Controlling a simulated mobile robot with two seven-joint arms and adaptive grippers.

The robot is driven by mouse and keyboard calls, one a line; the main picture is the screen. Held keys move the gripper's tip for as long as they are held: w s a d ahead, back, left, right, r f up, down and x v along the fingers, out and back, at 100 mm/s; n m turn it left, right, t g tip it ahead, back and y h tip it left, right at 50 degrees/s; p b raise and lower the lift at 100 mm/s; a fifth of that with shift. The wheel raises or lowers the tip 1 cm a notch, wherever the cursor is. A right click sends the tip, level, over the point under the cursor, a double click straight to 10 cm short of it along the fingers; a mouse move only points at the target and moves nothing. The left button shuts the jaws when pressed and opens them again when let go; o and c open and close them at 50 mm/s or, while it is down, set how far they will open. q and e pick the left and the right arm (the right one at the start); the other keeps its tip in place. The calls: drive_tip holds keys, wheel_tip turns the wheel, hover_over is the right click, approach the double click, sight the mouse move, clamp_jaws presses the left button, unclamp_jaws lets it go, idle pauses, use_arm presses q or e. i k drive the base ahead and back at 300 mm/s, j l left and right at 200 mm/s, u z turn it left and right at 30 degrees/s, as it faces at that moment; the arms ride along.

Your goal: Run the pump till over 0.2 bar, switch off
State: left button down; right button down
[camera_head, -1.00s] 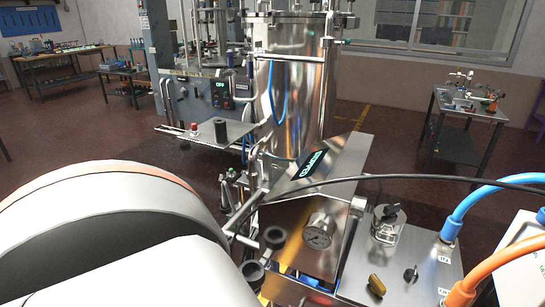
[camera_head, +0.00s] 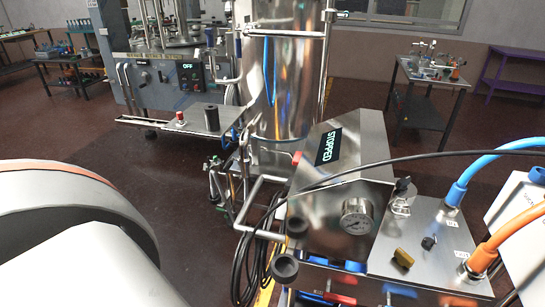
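A steel pump box (camera_head: 345,150) stands at centre right with a tilted display (camera_head: 328,146) reading "STOPPED". A round pressure gauge (camera_head: 357,216) sits on its front; the needle is too small to read. On the steel panel to the right are a brass-coloured knob (camera_head: 403,258), a black knob (camera_head: 429,242) and a glass piece with a dark top (camera_head: 402,195). A red part (camera_head: 298,157) shows at the box's left edge. Neither gripper is in view; a white link of my own arm fills the lower left.
A tall steel tank (camera_head: 290,85) stands behind the box. A machine at the back left has a display reading "OFF" (camera_head: 188,66). Blue (camera_head: 490,165) and orange (camera_head: 510,236) hoses and a black cable cross the right side. A black coil hangs below the box.

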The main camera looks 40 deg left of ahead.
sight(297, 155)
drive_tip(key=k+j+u, duration=0.1)
drive_tip(key=j, duration=0.35)
drive_tip(key=k+j, duration=0.15)
drive_tip(key=j, duration=0.3)
drive_tip(key=k+j+u, duration=0.15)
drive_tip(key=j, duration=0.3)
drive_tip(key=k+j, duration=0.1)
drive_tip(key=j, duration=0.4)
drive_tip(key=l+u, duration=0.05)
